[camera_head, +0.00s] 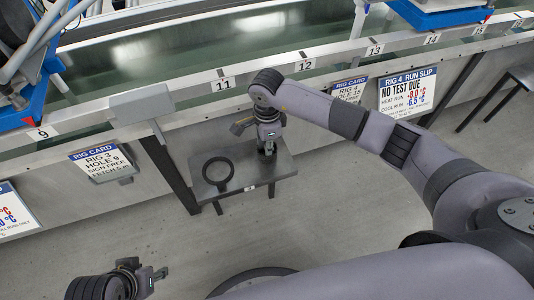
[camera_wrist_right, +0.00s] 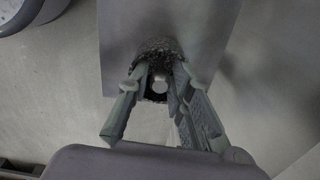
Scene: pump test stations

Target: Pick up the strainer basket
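The strainer basket (camera_wrist_right: 156,47) shows in the right wrist view as a dark, round mesh piece with a small grey knob in its middle. It is on a small grey table (camera_head: 250,175). In the head view it is mostly hidden by my right gripper (camera_head: 267,151). The right gripper also shows in the wrist view (camera_wrist_right: 160,75), its two fingers apart on either side of the knob, the tips close to the mesh. I see no clear contact. My left gripper (camera_head: 152,276) is at the bottom left, away from the table, its fingers unclear.
A black ring (camera_head: 218,173) lies on the table, left of my right gripper. Behind is a long tank (camera_head: 190,65) with a numbered front rail. Rig cards (camera_head: 100,160) and a run slip (camera_head: 407,92) hang on its front. The floor in front is clear.

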